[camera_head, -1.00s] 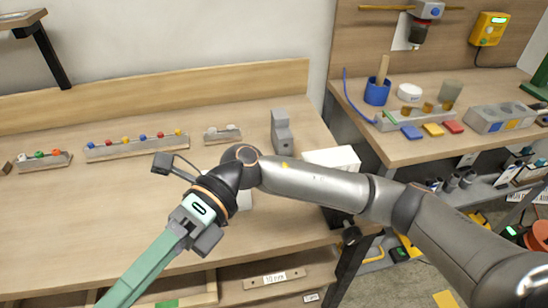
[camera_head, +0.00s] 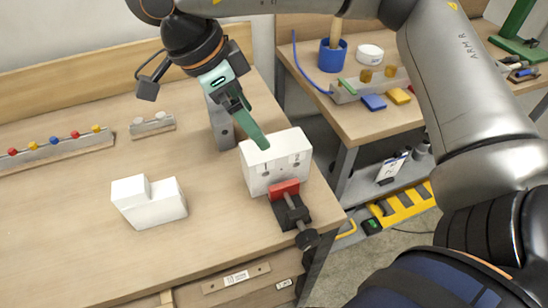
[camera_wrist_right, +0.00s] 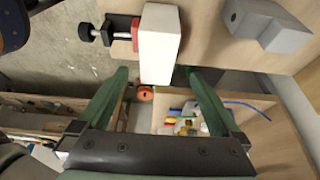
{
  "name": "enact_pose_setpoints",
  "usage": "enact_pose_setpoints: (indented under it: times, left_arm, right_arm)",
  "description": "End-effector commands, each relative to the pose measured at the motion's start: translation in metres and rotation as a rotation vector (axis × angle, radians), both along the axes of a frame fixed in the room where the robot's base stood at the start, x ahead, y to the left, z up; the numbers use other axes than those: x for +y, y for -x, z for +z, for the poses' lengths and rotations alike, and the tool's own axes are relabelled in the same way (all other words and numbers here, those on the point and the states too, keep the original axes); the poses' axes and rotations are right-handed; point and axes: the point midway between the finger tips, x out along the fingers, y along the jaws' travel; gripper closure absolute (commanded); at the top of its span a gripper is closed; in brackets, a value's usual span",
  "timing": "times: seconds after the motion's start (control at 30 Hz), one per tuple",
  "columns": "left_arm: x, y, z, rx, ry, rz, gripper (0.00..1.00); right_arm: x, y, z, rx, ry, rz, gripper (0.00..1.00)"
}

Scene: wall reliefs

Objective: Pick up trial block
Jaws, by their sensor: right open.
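Two white blocks stand on the wooden workbench (camera_head: 75,215), and I cannot tell by look which is the trial block. One is a stepped, L-shaped block (camera_head: 150,203) lying free. The other is a boxy block (camera_head: 277,165) with small holes, held at the bench edge by a red and black clamp (camera_head: 290,207). My right gripper (camera_head: 263,141) has green fingers and is open and empty. It is over the boxy block's top; contact is unclear. In the right wrist view, a white block (camera_wrist_right: 160,45) shows beyond the open fingertips (camera_wrist_right: 157,72). My left gripper is out of view.
A grey block (camera_head: 219,128) stands close behind the gripper; it also shows in the wrist view (camera_wrist_right: 268,24). A rail with coloured knobs (camera_head: 58,146) lies at the left. A second bench (camera_head: 350,125) stands across a gap. The bench's front left is clear.

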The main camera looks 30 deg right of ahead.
Motion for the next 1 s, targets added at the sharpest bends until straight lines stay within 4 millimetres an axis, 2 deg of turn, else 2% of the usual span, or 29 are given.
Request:
enact_pose_setpoints:
  times: [0.03, 0.1, 0.23, 0.57, 0.83, 1.0]
  left_arm:
    - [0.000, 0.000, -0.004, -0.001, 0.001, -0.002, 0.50]
    - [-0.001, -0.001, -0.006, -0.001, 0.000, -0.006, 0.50]
    - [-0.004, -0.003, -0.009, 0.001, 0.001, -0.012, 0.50]
    - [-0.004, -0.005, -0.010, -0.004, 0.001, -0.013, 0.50]
    - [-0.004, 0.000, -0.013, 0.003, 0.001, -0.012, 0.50]
    - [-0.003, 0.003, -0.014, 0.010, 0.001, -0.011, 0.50]
  right_arm:
    - [-0.004, 0.002, -0.013, 0.006, -0.001, 0.001, 0.00]
    - [-0.009, 0.003, -0.026, 0.007, -0.003, 0.000, 0.00]
    - [-0.016, 0.005, -0.045, 0.006, -0.004, 0.000, 0.00]
    - [-0.025, 0.008, -0.065, 0.004, -0.004, 0.000, 0.00]
    - [-0.041, 0.014, -0.099, 0.004, -0.004, 0.000, 0.00]
    - [-0.041, 0.014, -0.102, 0.001, -0.005, 0.001, 0.00]
